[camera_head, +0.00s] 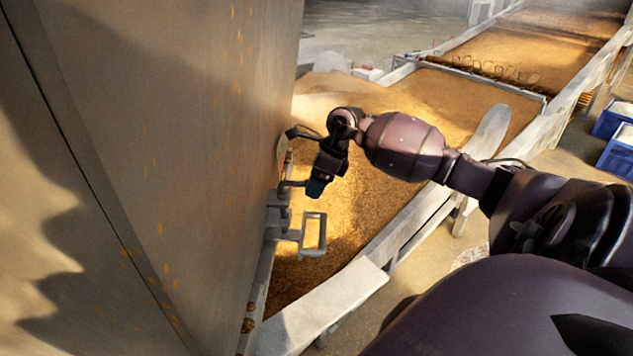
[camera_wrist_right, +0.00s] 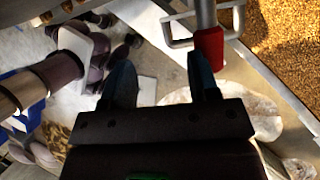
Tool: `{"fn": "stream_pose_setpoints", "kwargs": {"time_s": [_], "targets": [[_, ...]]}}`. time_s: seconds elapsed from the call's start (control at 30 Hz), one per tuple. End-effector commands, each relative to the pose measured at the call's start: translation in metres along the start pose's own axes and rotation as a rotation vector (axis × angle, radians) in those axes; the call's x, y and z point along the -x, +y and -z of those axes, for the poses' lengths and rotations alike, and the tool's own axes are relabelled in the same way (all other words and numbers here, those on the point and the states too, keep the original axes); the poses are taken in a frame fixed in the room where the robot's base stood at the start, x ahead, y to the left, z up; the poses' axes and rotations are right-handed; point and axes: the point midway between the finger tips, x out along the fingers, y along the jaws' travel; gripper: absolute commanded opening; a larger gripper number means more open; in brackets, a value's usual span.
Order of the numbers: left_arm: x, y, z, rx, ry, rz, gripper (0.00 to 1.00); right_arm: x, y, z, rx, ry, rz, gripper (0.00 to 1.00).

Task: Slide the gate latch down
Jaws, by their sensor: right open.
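The gate latch (camera_head: 313,234) is a pale metal piece with a rectangular loop handle. It sits low on the edge of the tall metal wall, above the grain bed. In the right wrist view a pale bar with a red end (camera_wrist_right: 208,47) and a metal loop (camera_wrist_right: 176,42) show at the top, just beyond one fingertip. My right gripper (camera_head: 318,187) points down just above the loop handle. In the right wrist view its blue fingers (camera_wrist_right: 160,75) are apart, with nothing held between them. Contact with the latch cannot be told. My left gripper is out of view.
The tall metal wall (camera_head: 190,120) fills the left side. Golden grain (camera_head: 375,190) lies in a trough behind the latch, edged by a pale rail (camera_head: 335,300). Blue crates (camera_head: 617,150) stand at the far right. Open floor lies right of the rail.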

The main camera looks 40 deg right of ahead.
Motion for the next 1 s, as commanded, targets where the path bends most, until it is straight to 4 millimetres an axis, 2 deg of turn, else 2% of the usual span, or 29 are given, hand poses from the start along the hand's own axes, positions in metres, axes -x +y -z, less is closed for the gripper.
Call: {"fn": "stream_pose_setpoints", "kwargs": {"time_s": [0.2,0.23,0.57,1.0], "targets": [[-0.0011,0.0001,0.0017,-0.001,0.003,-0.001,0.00,0.0005,-0.0006,0.0000,-0.001,0.000,0.002,0.55],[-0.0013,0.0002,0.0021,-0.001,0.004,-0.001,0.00,0.0006,-0.0006,0.0000,-0.001,0.000,0.002,0.52],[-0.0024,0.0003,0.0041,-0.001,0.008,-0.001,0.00,0.0010,-0.0007,0.0001,-0.001,0.000,0.002,0.01],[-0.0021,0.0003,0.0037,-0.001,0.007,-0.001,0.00,0.0011,-0.0008,0.0001,-0.001,0.000,0.002,0.00]]}}
